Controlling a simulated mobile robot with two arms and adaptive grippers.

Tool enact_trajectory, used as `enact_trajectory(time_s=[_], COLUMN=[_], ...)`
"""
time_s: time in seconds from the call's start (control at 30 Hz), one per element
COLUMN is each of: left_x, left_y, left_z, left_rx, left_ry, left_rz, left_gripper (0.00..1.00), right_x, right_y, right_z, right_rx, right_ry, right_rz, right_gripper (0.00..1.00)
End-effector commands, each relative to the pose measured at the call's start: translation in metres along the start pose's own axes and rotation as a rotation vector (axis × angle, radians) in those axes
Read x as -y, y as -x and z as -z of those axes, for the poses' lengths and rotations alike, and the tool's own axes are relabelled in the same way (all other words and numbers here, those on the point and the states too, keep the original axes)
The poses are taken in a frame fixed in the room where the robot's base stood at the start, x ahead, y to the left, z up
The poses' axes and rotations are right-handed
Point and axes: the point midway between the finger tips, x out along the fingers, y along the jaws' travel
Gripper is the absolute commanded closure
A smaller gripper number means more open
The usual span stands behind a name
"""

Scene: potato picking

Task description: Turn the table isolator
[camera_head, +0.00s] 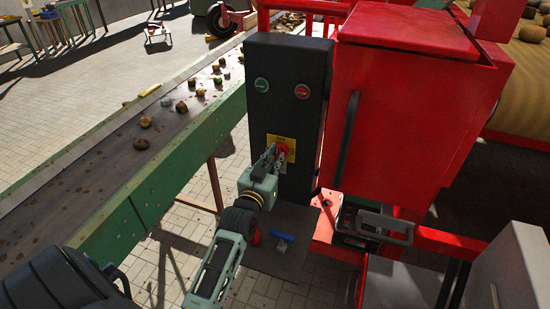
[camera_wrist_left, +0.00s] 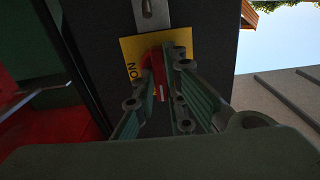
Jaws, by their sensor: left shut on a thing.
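The table isolator is a red rotary knob (camera_head: 282,149) on a yellow plate (camera_head: 291,143), low on the front of a dark control box (camera_head: 290,60). My left gripper (camera_head: 272,155) reaches up to it from below and is shut on the knob. In the left wrist view the red knob (camera_wrist_left: 157,72) sits between the two fingers (camera_wrist_left: 165,85). The yellow plate (camera_wrist_left: 130,50) behind it carries lettering that reads "ON". The fingers hide part of the knob, so its exact angle is hard to tell. My right gripper is not in view.
A green button (camera_head: 262,85) and a red button (camera_head: 302,91) sit higher on the box. A red cabinet (camera_head: 400,110) stands close on the right. A conveyor with scattered potatoes (camera_head: 144,122) runs along the left.

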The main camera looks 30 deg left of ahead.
Motion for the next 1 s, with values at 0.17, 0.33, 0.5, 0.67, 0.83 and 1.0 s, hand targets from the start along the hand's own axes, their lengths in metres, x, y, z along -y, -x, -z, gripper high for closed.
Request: enact_trajectory(time_s=[0.17,0.33,0.5,0.67,0.83,1.0], left_x=[-0.0003,-0.0003,-0.0004,-0.0005,-0.0004,-0.0002], left_y=[0.0003,0.0003,0.0003,0.0003,0.0002,0.0001], left_z=[-0.0020,-0.0022,-0.0022,-0.0022,-0.0014,-0.0008], left_rx=[0.005,0.005,0.005,0.005,0.003,0.002], left_ry=[0.037,0.049,0.050,0.050,0.048,0.047], left_rz=[0.000,0.000,-0.001,-0.001,0.000,0.000], left_gripper=[1.00,1.00,1.00,0.87,0.72,0.70], right_x=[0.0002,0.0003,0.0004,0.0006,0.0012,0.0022], right_y=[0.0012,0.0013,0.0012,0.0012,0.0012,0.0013], right_z=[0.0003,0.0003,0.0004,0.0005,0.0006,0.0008], right_rx=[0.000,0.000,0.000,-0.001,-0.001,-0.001], right_ry=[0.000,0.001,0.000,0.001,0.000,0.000], right_rz=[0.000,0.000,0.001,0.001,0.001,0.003], right_gripper=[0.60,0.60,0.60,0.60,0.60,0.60])
